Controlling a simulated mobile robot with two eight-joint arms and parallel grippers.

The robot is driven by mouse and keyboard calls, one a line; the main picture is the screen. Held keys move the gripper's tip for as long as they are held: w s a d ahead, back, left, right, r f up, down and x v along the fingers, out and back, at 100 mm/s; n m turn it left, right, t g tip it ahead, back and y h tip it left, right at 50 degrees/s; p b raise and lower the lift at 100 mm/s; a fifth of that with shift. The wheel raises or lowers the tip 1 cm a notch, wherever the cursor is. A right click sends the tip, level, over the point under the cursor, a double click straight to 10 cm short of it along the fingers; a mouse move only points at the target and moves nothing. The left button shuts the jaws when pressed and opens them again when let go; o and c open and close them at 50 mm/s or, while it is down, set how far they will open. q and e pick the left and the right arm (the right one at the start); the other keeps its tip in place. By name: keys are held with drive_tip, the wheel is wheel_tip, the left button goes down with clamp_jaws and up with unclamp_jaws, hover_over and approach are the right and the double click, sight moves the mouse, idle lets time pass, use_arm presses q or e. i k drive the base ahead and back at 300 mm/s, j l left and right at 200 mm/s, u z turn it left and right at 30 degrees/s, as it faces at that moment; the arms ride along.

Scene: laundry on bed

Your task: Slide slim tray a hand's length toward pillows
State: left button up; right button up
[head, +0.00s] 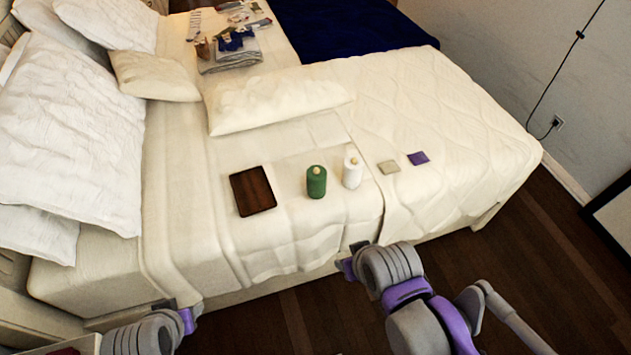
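The slim tray (253,191) is a thin dark brown slab with a darker rim, lying flat and empty on the bed. White pillows (70,130) are piled at the left end of the bed, with a gap of bare bedding between them and the tray. My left gripper (180,309) is low in the picture by the bed's near side, below and left of the tray. My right gripper (350,258) is at the bed's near edge, below and right of the tray. Neither touches the tray. Their fingers are too small and turned to show if they are open.
A green bottle (316,182) and a white bottle (352,169) stand right of the tray. A beige square (388,167) and a purple square (418,158) lie farther right. A long cushion (275,100) lies behind, with folded laundry (230,52) beyond.

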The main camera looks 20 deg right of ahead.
sight(254, 192)
drive_tip(key=z, duration=1.45)
drive_tip(key=u, duration=1.45)
drive_tip(key=i+l+u, duration=0.2)
drive_tip(key=u, duration=0.3)
drive_tip(key=i+l+u, duration=0.2)
drive_tip(key=u, duration=0.25)
